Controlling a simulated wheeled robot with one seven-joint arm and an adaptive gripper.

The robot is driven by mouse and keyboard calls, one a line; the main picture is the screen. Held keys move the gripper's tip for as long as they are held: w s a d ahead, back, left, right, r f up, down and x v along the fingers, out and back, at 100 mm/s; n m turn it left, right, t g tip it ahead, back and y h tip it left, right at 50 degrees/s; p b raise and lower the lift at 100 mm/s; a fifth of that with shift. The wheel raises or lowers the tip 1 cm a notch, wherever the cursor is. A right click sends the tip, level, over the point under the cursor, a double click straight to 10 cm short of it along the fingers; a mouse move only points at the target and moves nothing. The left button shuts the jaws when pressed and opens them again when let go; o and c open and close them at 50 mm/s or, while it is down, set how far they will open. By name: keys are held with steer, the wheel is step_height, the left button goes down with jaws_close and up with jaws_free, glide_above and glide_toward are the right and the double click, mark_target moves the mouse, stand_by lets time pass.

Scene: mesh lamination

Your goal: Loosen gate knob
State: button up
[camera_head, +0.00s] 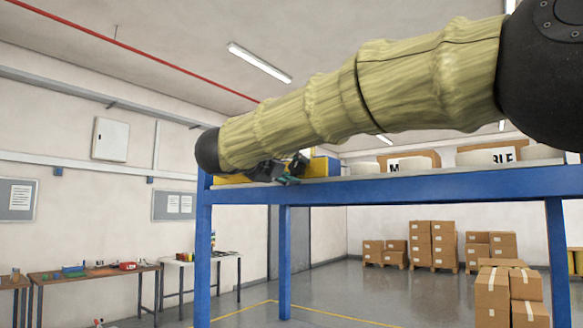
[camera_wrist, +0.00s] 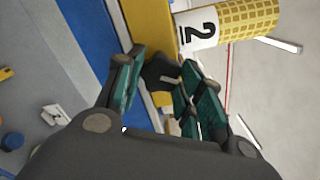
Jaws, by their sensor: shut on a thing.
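The gate knob (camera_wrist: 158,70) is a small black piece beside a yellow block (camera_wrist: 150,25) in the wrist view. My gripper (camera_wrist: 164,66) has its teal-padded fingers on either side of the knob and is shut on it. The fingers partly cover the knob, so its turn angle cannot be told. In the head view my gripper (camera_head: 287,173) is small and dark at the left end of a blue-framed table (camera_head: 420,186), by yellow parts (camera_head: 322,167). The knob cannot be made out there.
A yellow mesh roll (camera_wrist: 248,20) with a white band marked 2 lies close to the fingers. White rolls (camera_head: 490,156) stand on the blue-framed table. Workbenches (camera_head: 95,271) are at the left, and cardboard boxes (camera_head: 432,245) stand on the floor behind.

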steer(key=n+p, duration=0.2)
steer(key=n, duration=0.3)
steer(key=shift+n, duration=0.4)
stand_by(0.4)
steer(key=o, duration=0.8)
steer(key=shift+w, duration=0.1)
steer(key=shift+o, duration=1)
steer(key=shift+w+d, duration=0.1)
steer(key=v, duration=1.2)
